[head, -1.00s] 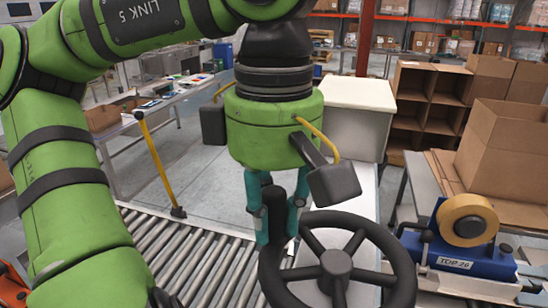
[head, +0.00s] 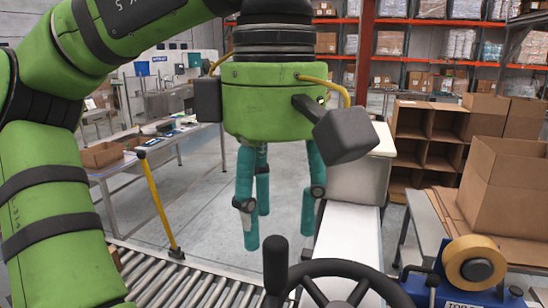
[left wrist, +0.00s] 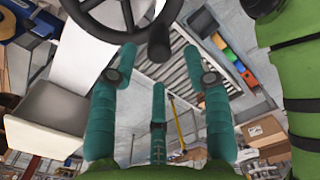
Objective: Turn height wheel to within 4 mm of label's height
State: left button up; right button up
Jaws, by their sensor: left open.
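The black height wheel (head: 352,268) is at the bottom of the head view, its lower part cut off. Its upright handle knob (head: 275,262) stands at the wheel's left. My left gripper (head: 279,228) has three teal fingers spread open and empty. Its fingertips show just above and beyond the knob in the picture, apart from it. In the left wrist view the wheel (left wrist: 118,35) and knob (left wrist: 159,38) lie ahead of the open fingers (left wrist: 158,62). A label (head: 466,302) on the blue tape unit is cut off by the bottom edge. My right gripper is not in view.
A blue tape unit (head: 452,284) with a tan roll stands right of the wheel. A roller conveyor (head: 190,278) runs at lower left beside a yellow post (head: 160,205). Cardboard boxes (head: 505,190) and a wooden shelf (head: 425,135) stand at right.

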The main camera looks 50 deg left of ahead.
pick_arm(q)
jog(key=shift+r, duration=2.6)
